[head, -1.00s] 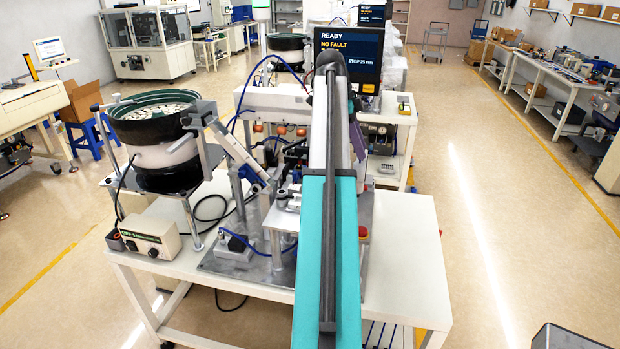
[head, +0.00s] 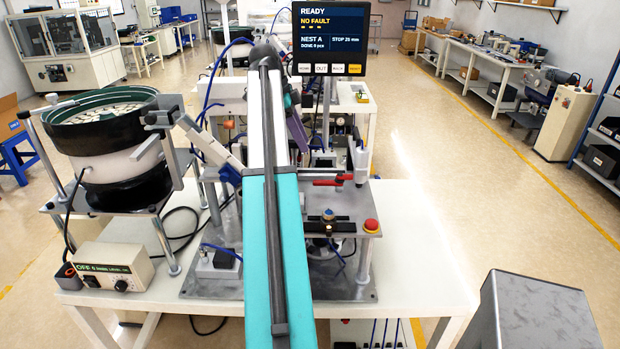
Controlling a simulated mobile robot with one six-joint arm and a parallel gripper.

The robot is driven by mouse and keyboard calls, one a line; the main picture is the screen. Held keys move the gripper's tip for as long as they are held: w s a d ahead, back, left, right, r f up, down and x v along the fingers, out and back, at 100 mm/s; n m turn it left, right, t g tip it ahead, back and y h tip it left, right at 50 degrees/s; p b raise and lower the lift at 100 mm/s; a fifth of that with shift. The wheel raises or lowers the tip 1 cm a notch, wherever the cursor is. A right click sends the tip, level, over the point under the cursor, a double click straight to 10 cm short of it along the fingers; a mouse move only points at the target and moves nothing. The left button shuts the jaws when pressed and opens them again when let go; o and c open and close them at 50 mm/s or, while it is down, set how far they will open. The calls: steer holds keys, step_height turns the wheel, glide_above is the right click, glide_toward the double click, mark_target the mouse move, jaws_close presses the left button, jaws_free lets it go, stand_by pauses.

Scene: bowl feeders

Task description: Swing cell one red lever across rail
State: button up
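The red lever (head: 330,182) lies roughly level on the metal fixture of the near cell, just right of my arm. Its right end meets a small upright post, and the rail around it is too small to make out clearly. My teal and white arm stands in front of the cell and covers much of its left and middle part. The far part of my arm bends down behind the upper link, left of and above the lever. My gripper is hidden there, so I cannot see its fingers.
A monitor (head: 330,40) above the cell reads READY, NO FAULT, NEST A. A bowl feeder (head: 105,140) stands at left, with a control box (head: 112,266) before it. A red stop button (head: 371,226) sits on the fixture's right. Floor to the right is open beyond a grey box (head: 540,312).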

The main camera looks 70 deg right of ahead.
stand_by(0.4)
steer(key=p, duration=0.3)
glide_toward(322, 181)
steer(key=shift+x, duration=3.75)
jaws_close()
